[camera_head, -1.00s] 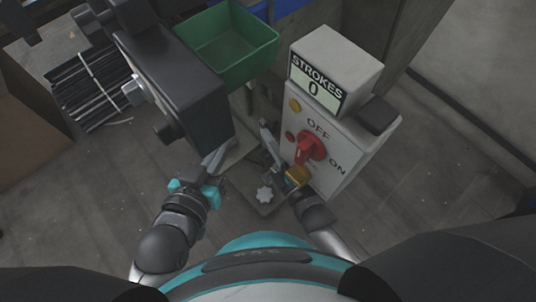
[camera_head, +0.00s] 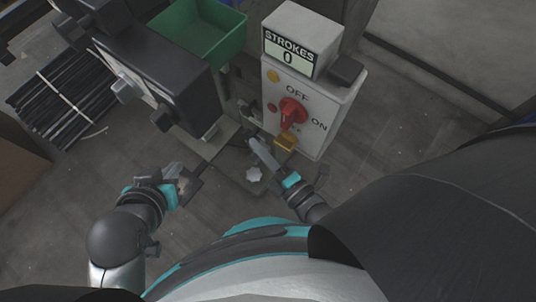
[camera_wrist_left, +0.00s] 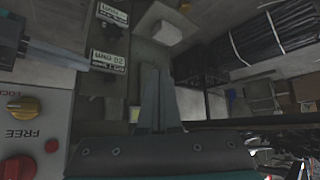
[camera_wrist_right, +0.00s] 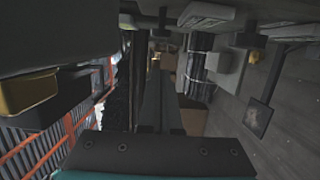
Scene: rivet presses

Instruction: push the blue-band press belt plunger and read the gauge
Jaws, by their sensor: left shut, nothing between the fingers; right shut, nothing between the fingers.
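A dark press head (camera_head: 165,80) stands at the left in the head view, with a short black cylinder low on its front. I cannot make out a blue band or a belt plunger on it. The grey control box (camera_head: 330,110) beside it carries a STROKES display (camera_head: 288,56) reading 0, and a red knob (camera_head: 291,112) between the words OFF and ON. My left gripper (camera_head: 190,172) is shut and empty, below the press head; it also shows in the left wrist view (camera_wrist_left: 153,75). My right gripper (camera_head: 254,145) is shut and empty, left of the box's lower part; it also shows in the right wrist view (camera_wrist_right: 155,75).
A green bin (camera_head: 200,30) sits behind the press. A yellow part (camera_head: 286,141) sticks out low on the control box. Dark rods (camera_head: 65,105) lie at the left. In the left wrist view, a panel (camera_wrist_left: 35,115) reads FREE.

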